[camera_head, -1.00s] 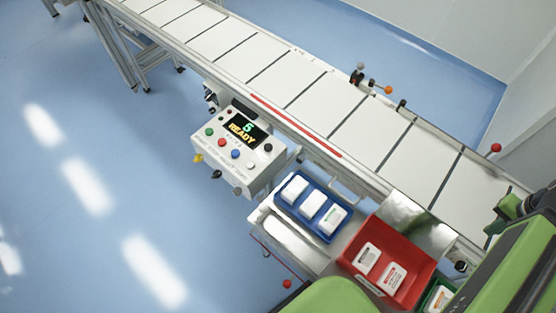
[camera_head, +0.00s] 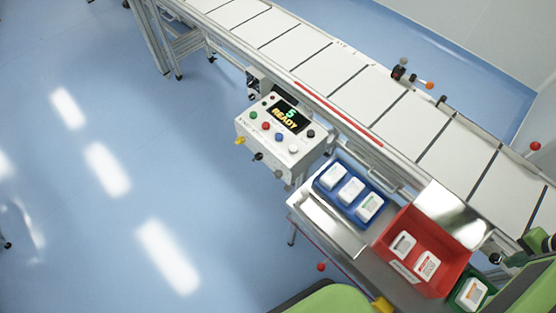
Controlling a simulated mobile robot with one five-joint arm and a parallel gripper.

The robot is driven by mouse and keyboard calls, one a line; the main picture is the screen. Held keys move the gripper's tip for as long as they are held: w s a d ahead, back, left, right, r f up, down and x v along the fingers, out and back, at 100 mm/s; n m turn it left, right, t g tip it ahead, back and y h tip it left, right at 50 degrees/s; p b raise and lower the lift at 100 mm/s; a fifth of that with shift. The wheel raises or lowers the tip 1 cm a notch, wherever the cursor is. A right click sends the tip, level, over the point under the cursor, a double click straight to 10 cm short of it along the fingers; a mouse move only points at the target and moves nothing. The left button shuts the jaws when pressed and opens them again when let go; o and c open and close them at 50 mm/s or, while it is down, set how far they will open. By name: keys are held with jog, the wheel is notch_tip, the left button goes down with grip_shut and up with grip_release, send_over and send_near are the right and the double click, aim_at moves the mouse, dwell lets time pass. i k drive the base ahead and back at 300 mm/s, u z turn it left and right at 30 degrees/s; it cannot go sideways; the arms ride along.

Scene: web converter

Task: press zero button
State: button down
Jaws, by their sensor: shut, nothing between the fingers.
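A white control box (camera_head: 281,158) stands beside the conveyor, left of the trays. Its dark display (camera_head: 290,115) shows a green 5 above the word READY in yellow. A green button (camera_head: 254,115), a red button (camera_head: 266,126), a blue button (camera_head: 279,137) and a white button (camera_head: 293,149) run in a slanting row below the display. A black button (camera_head: 310,133) lies to their right. The labels are too small to read, so I cannot tell which button is zero. Green parts of my body show at the lower and right edges. My gripper is not in view.
A white-slatted conveyor (camera_head: 350,90) runs from upper left to right. A metal bench (camera_head: 325,226) carries a blue tray (camera_head: 340,207), a red tray (camera_head: 447,247) and a green tray (camera_head: 487,288) with white packs. The blue floor (camera_head: 110,240) at left is clear.

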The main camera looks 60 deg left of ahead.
aim_at(293, 148)
jog(key=k, duration=2)
jog(key=u, duration=2.25)
jog(key=i, duration=1.65)
jog(key=u, duration=0.05)
